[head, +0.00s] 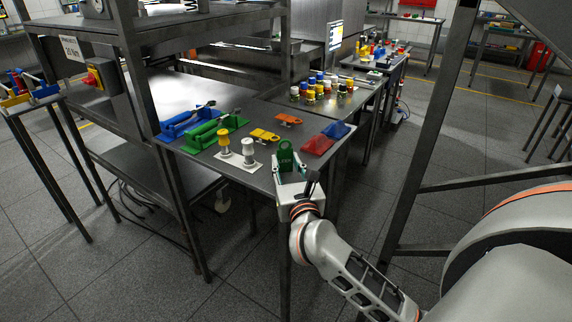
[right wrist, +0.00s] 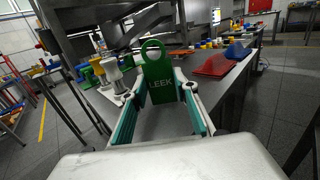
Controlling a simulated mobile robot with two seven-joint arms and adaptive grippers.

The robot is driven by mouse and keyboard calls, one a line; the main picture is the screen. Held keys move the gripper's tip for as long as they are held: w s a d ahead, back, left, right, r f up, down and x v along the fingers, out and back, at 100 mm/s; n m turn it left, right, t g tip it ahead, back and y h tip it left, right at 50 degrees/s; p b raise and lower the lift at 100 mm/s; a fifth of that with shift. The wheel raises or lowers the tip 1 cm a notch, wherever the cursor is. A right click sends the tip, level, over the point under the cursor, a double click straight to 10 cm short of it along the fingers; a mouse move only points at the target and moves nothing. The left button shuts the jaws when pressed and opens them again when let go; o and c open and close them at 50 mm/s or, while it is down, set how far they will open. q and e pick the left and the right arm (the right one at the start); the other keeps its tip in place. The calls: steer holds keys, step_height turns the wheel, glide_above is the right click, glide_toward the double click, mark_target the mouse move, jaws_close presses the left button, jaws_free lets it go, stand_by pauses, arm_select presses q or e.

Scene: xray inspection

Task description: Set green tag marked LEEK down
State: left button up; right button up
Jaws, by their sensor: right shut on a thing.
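The green tag marked LEEK (head: 285,156) is upright, with a round hole at its top. In the right wrist view the tag (right wrist: 159,82) stands between the fingertips with its lettering facing the camera. My right gripper (head: 289,168) is shut on the tag at the near edge of the dark table (head: 262,178). I cannot tell whether the tag's lower edge touches the table. My left gripper is not in view.
A white stand with yellow and white knobs (head: 236,161) is left of the tag.

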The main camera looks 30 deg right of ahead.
steer(key=shift+f, duration=0.15)
steer(key=o, duration=1.2)
steer(key=shift+o, duration=0.2)
